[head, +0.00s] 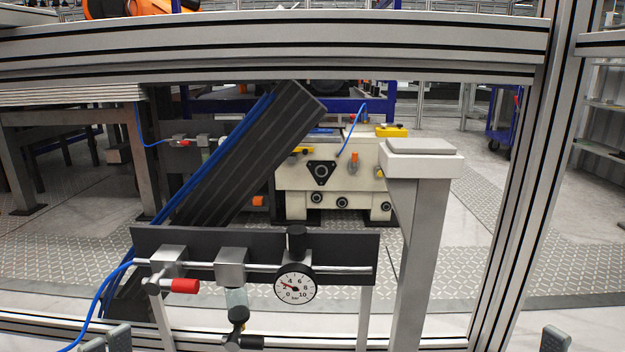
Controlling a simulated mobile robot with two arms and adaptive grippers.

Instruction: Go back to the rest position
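Only the grey tips of my grippers show, at the bottom edge of the head view. My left gripper (107,341) is at the bottom left, in front of the frame's lower rail and beside a blue hose. Two grey tip parts show close together, and the rest is cut off. My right gripper (555,339) is at the bottom right, near the right upright. Only one grey tip part of it shows. I see nothing held in either, but the space between the fingers is hidden.
An aluminium frame has a top beam (270,45) and a right upright (520,190). Inside stand a pneumatic unit with a pressure gauge (295,284), a red-handled valve (180,286), a blue hose (98,300), a slanted dark beam (245,150) and a pale post (415,235). A cream machine (340,185) stands behind.

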